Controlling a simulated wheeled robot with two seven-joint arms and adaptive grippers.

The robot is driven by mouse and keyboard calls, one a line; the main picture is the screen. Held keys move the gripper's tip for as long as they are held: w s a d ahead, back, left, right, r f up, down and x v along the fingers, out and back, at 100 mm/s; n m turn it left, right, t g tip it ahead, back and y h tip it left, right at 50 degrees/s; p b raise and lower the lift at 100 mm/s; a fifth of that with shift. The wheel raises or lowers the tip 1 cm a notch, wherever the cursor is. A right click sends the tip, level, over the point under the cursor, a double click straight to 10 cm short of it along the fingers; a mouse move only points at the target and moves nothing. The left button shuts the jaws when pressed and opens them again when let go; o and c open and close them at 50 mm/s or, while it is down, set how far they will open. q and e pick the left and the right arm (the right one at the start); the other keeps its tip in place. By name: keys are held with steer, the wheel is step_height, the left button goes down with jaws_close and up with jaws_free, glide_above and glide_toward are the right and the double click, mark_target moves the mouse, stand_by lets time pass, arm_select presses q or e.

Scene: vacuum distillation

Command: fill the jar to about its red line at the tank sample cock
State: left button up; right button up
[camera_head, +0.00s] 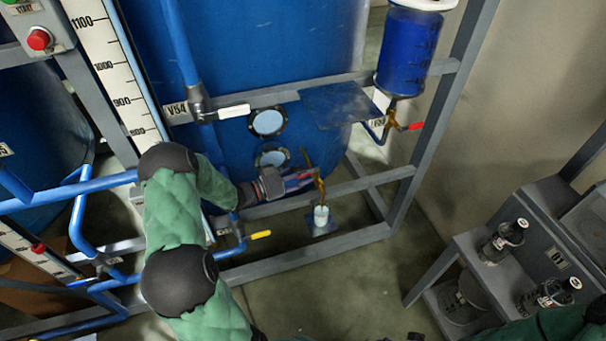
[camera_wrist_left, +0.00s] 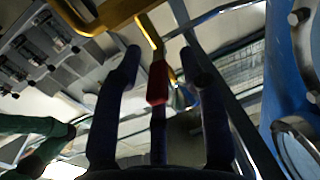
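The brass sample cock (camera_head: 319,186) stands out from the front of the blue tank (camera_head: 240,62). The small pale jar (camera_head: 321,215) stands upright beneath it on a small plate; its red line and fill level are too small to tell. My left gripper (camera_head: 300,179) is at the cock, coming from the left.
A grey frame rail (camera_head: 290,262) runs below the jar. A valve with a white handle (camera_head: 234,112) and a yellow-handled one (camera_head: 260,235) are near my left arm. A blue vessel (camera_head: 409,50) hangs upper right. A grey stand (camera_head: 520,240) with dark bottles is at right.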

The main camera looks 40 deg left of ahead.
arm_select(q)
steer(key=v, duration=0.7)
steer(key=shift+s, duration=0.2)
steer(key=shift+a, duration=0.1)
